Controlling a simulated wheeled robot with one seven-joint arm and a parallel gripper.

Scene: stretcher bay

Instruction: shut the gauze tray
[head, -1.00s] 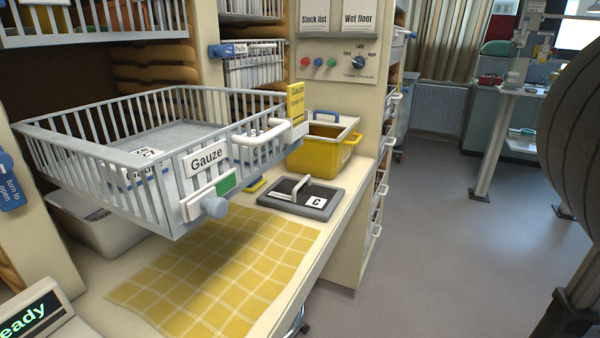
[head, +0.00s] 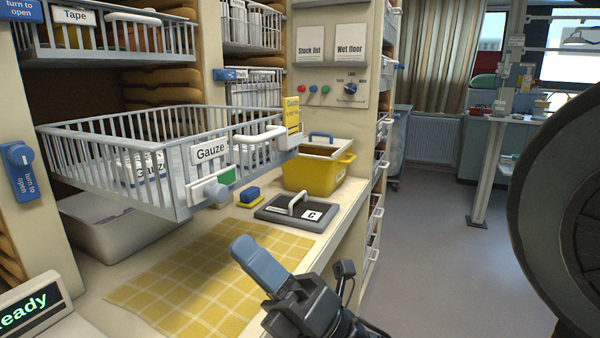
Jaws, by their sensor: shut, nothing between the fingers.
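The gauze tray (head: 187,188) is a grey wire basket pulled out from the shelving at the left, over the counter. Its front carries a "Gauze" label (head: 210,151), a white bar handle (head: 259,135), a round blue-grey knob (head: 216,193) and a green patch. White labelled packs lie inside it. My gripper (head: 245,247) is at the bottom middle, in front of and below the tray, apart from it. Its blue-grey fingers are together, with nothing seen between them.
A blue "turn to open" latch (head: 20,172) is at the left.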

